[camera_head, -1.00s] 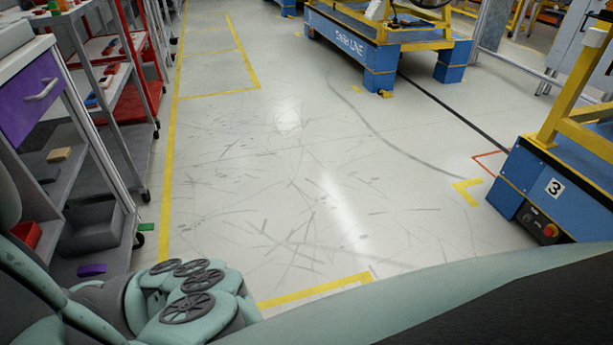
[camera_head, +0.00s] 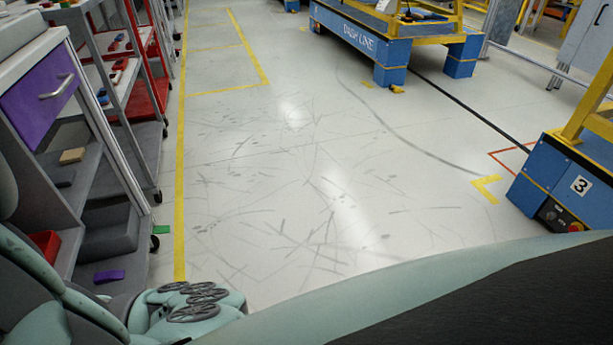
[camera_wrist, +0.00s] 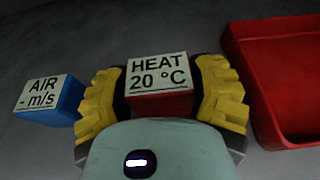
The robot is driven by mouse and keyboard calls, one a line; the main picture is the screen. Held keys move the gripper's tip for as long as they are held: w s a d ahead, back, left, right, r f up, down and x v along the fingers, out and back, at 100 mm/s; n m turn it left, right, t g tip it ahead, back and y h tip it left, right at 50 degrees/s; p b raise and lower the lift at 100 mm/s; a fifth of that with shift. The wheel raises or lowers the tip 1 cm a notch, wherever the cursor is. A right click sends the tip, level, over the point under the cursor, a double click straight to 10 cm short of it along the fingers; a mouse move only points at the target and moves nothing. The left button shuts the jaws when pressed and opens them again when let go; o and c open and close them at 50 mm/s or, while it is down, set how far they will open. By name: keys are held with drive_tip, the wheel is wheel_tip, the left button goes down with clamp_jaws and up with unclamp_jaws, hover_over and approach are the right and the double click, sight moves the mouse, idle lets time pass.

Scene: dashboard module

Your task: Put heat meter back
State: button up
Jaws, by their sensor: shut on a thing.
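The heat meter (camera_wrist: 158,80) is a red block with a white top label reading "HEAT 20 °C", in the middle of the wrist view. My gripper (camera_wrist: 160,95) has its yellow fingers on the left and right sides of the meter and is shut on it. In the wrist view, a dark grey surface lies behind the meter; I cannot tell whether the meter touches it. The gripper and the meter do not show in the head view.
A blue block labelled "AIR - m/s" (camera_wrist: 50,100) is left of my gripper, close to the left finger. A red bin (camera_wrist: 285,80) is close on the right. In the head view, grey shelving with a purple drawer (camera_head: 38,100) stands left; the floor (camera_head: 290,170) is clear.

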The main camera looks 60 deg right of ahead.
drive_tip(key=shift+s+a+f, duration=0.1)
drive_tip(key=shift+s+f, duration=0.15)
drive_tip(key=o, duration=1.4)
drive_tip(key=shift+c, duration=0.2)
drive_tip(key=shift+r, duration=0.1)
drive_tip(key=shift+r, duration=0.1)
drive_tip(key=shift+s+d+r, duration=0.15)
drive_tip(key=shift+d, duration=0.35)
drive_tip(key=v, duration=0.3)
drive_tip(key=shift+s+d, duration=0.2)
drive_tip(key=shift+s, duration=0.05)
drive_tip(key=v, duration=0.4)
drive_tip(key=shift+d+r+p, duration=0.1)
drive_tip(key=shift+r+p, duration=0.05)
drive_tip(key=shift+p, duration=0.25)
drive_tip(key=shift+p+v, duration=0.5)
drive_tip(key=shift+v, duration=1.1)
